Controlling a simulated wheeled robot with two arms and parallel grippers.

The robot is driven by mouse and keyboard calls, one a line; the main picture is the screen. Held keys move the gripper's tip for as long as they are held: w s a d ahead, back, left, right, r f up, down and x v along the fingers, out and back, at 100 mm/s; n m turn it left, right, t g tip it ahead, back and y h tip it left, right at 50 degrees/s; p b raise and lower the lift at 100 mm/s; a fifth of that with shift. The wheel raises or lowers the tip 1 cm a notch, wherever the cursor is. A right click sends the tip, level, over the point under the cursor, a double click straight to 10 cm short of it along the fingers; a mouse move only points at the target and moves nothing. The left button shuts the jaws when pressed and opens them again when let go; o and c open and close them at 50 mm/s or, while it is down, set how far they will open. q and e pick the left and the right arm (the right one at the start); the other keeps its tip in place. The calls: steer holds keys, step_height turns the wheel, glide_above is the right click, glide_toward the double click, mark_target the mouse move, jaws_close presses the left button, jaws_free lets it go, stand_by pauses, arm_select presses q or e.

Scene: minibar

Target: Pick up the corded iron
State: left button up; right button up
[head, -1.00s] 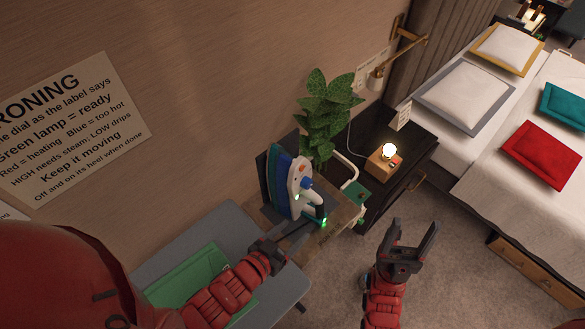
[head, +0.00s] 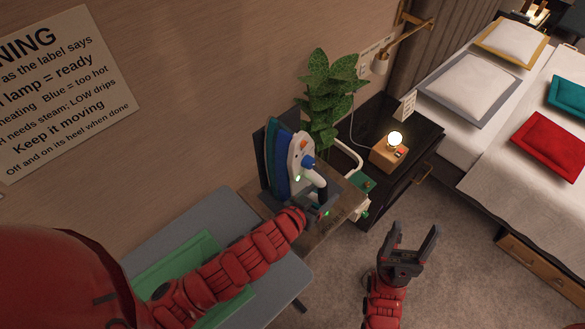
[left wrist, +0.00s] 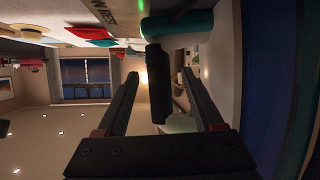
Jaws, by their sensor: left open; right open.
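The corded iron (head: 298,158), white with a dark handle and blue parts, stands upright on a small wooden stand by the wall. My left gripper (head: 318,207) is at its handle, partly hidden behind my forearm in the head view. In the left wrist view the dark handle (left wrist: 157,85) shows between the two open fingers, with space on both sides; I see no grip on it. The iron's pale body (left wrist: 218,60) is close on the right. My right gripper (head: 411,235) is open and empty above the carpet. I cannot make out the cord clearly.
The grey ironing board (head: 150,245) with a green cloth (head: 180,262) lies under my left arm. A leafy plant (head: 330,100) stands behind the iron. A dark bedside table (head: 420,130) with a lit lamp (head: 394,139) is to the right. Carpet is clear around my right gripper.

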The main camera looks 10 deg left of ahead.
arm_select(q)
steer(key=shift+p+x, duration=0.4)
steer(key=shift+x, duration=1.4)
steer(key=shift+r, duration=0.1)
jaws_close()
